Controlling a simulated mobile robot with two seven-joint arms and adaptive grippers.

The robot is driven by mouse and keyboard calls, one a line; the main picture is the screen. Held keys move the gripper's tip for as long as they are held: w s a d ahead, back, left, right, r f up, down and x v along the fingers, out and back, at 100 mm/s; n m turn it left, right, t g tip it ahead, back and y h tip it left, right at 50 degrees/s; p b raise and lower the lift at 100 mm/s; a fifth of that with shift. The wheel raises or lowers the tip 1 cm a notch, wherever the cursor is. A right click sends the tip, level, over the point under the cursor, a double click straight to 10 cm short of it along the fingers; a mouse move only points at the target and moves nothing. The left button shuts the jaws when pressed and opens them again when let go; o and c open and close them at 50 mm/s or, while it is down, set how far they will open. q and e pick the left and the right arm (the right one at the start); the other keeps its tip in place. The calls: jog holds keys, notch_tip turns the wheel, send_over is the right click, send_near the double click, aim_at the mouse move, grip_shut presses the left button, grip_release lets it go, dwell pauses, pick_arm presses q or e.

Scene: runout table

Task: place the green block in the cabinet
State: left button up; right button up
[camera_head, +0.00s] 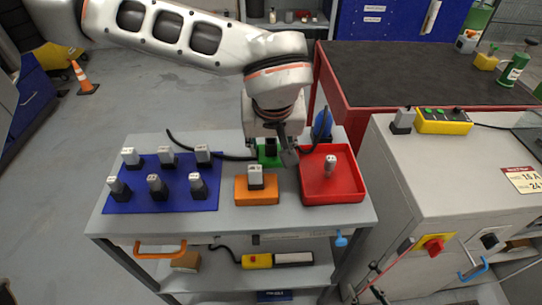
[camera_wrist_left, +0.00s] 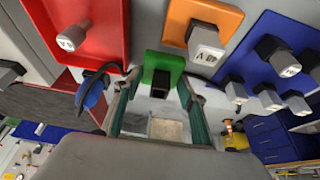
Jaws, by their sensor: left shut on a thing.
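The green block (camera_head: 264,159) is at the back middle of the grey table, partly hidden by my left gripper (camera_head: 283,155), with a dark piece at its middle. In the left wrist view, the green block (camera_wrist_left: 154,62) is between the fingertips of my left gripper (camera_wrist_left: 158,88), which is shut on it. I cannot tell whether it touches the tabletop. A grey cabinet (camera_head: 450,170) stands at the right, and a blue cabinet (camera_head: 385,22) stands at the back. I cannot tell which one the task names. My right gripper is not in view.
An orange block (camera_head: 242,192) with a grey-topped piece sits in front of the green block. A red tray (camera_head: 345,190) is to its right, and a blue mat (camera_head: 138,198) with several grey-topped pieces to its left. A black cable and a blue object (camera_head: 322,124) are close by.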

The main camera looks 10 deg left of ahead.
aim_at(271, 154)
pick_arm(q)
jog(key=shift+f, duration=1.75)
jog(key=shift+f, duration=0.15)
jog(key=o, duration=1.2)
jog(key=shift+c, duration=0.2)
